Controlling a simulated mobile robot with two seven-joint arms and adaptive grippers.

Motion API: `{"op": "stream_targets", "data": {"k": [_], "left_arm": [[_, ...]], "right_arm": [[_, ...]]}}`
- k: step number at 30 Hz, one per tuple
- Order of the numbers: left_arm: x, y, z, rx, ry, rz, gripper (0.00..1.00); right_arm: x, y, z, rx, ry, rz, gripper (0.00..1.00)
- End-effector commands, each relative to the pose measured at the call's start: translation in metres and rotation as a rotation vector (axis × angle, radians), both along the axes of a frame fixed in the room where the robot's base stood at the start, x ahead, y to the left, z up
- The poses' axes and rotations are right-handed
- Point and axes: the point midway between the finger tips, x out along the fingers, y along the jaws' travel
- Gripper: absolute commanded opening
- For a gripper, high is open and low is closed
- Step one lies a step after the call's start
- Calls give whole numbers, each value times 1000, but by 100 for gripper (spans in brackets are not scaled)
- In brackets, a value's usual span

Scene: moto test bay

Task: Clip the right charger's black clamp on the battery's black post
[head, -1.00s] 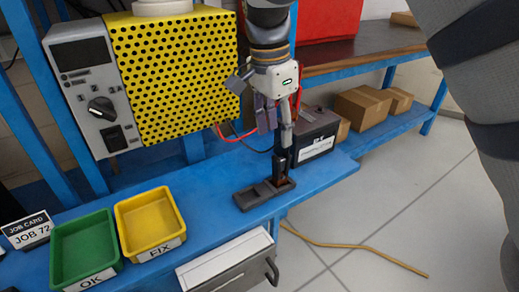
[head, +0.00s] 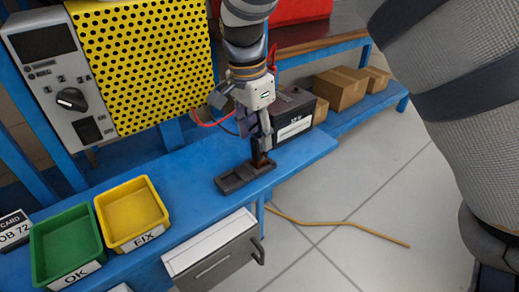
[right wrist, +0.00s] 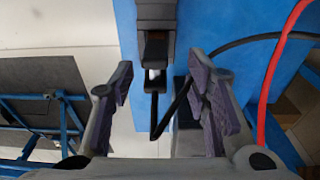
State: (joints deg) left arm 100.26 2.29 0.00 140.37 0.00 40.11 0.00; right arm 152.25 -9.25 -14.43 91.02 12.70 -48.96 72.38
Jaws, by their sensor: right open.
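The black clamp (head: 256,149) stands upright, with its brownish jaws down at the dark holder tray (head: 232,183) on the blue bench. My right gripper (head: 257,134) is close around its upper part in the head view. In the right wrist view the right gripper (right wrist: 160,100) is open, with the clamp's black handles (right wrist: 154,115) between its fingers and a gap visible. The black battery (head: 293,122) with a white label stands behind the gripper; its black post is hidden or too small to tell. The yellow charger (head: 145,65) is at upper left. My left gripper is out of view.
A red cable (right wrist: 265,110) and a black cable (right wrist: 245,40) run beside the right gripper. A green OK bin (head: 66,243) and a yellow FIX bin (head: 132,214) stand on the bench's left. A drawer (head: 218,262) juts out in front. Cardboard boxes (head: 340,90) are at right.

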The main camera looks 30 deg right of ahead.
Motion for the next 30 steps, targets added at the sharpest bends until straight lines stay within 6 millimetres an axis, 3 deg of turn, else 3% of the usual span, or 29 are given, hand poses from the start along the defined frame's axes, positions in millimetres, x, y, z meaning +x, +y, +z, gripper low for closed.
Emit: {"op": "stream_targets", "data": {"k": [7, 16, 27, 30], "left_arm": [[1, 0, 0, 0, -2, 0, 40], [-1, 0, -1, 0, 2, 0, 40], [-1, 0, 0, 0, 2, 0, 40], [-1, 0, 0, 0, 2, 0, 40]], "right_arm": [[-1, -1, -4, 0, 0, 0, 43], [-5, -9, -48, 1, 0, 0, 43], [-4, -9, -50, 0, -3, 0, 43], [-4, -9, -50, 0, -3, 0, 23]]}}
